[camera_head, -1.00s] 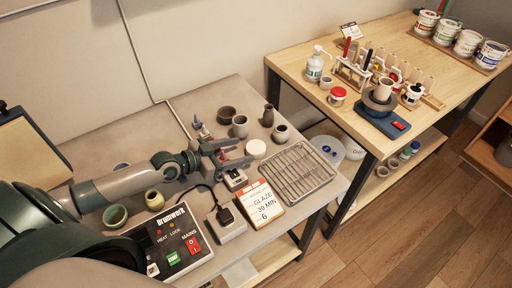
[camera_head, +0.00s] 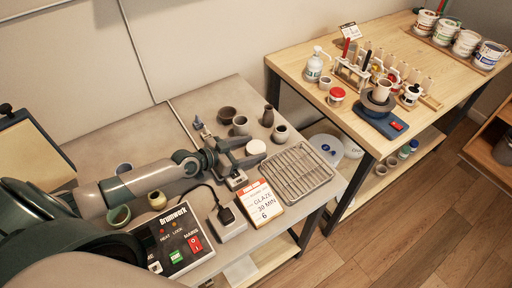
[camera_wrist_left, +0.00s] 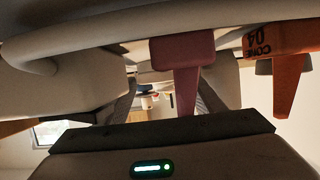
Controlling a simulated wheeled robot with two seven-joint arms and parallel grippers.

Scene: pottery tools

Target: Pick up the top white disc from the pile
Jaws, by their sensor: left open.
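The white disc pile (camera_head: 257,146) stands on the grey bench, left of the wire rack, and its pale round top shows in the head view. I cannot tell how many discs it holds. My left gripper (camera_head: 250,152) reaches in from the left, low over the bench. It is open, with its fingertips at the near left side of the pile; I cannot tell whether they touch it. In the left wrist view I cannot pick out the discs for certain, and the fingers show only in part.
A wire rack (camera_head: 297,172) lies right of the pile. Dark pots (camera_head: 280,133) stand behind it. A glaze card (camera_head: 258,203) and a grey box with a black plug (camera_head: 227,221) lie nearer. In the left wrist view, a reddish cone (camera_wrist_left: 181,75) and an orange cone (camera_wrist_left: 287,70) are close.

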